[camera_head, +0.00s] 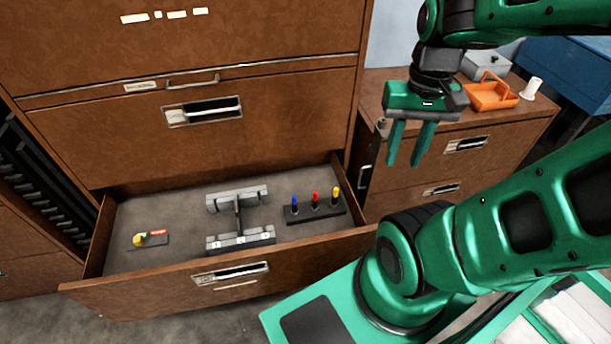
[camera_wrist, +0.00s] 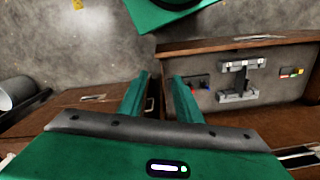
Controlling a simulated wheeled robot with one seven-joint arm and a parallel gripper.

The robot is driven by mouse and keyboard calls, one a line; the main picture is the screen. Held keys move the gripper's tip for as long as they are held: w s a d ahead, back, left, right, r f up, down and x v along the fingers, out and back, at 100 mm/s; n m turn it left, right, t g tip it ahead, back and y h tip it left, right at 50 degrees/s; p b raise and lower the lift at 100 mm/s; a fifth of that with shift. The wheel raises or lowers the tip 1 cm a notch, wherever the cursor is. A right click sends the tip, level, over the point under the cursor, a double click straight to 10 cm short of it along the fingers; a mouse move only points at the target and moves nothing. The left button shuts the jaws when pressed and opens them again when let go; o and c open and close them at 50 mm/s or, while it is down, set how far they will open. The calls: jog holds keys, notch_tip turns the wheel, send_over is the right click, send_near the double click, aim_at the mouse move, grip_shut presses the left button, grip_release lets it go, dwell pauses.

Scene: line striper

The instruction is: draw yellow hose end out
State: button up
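The open drawer (camera_head: 160,210) holds a dark block (camera_head: 314,214) at its right with blue, red and yellow upright ends; the yellow end (camera_head: 335,196) is rightmost. Another yellow piece (camera_head: 138,240) lies at the drawer's left on a dark plate, beside green and red parts. I cannot tell for certain which is the hose end. In the wrist view the dark block (camera_wrist: 198,84) and the coloured parts (camera_wrist: 291,72) look small. My gripper (camera_head: 408,158) is open and empty, above and right of the drawer, apart from everything. It also shows in the wrist view (camera_wrist: 161,77).
A grey H-shaped fixture with numbered marks (camera_head: 241,237) stands mid-drawer. The right cabinet (camera_head: 400,188) carries an orange tray (camera_head: 492,96), a white cylinder (camera_head: 532,88) and a grey box (camera_head: 487,66). The tall cabinet front (camera_head: 280,125) rises behind the drawer.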

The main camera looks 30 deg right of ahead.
jog(key=shift+w+a, duration=0.1)
jog(key=shift+w, duration=0.15)
jog(key=shift+o, duration=0.6)
jog(key=n+g+h, duration=0.3)
jog(key=n+h, duration=0.3)
jog(key=n, duration=1)
send_over(335, 199)
jog(key=w+a, duration=0.1)
jog(key=a, duration=0.2)
notch_tip(335, 199, down, 19)
jog(key=w+a+f+n+t+h, duration=0.15)
jog(key=a+f+n, duration=0.3)
jog(key=f, duration=0.55)
jog(key=shift+n+g, duration=0.25)
jog(key=shift+n, duration=0.1)
jog(key=shift+w+d+x, duration=0.15)
jog(key=shift+x, duration=2.3)
jog(key=shift+w+d+x, duration=0.1)
jog(key=shift+w+x, duration=0.05)
jog(key=shift+x, duration=2.25)
jog(key=shift+r, duration=0.1)
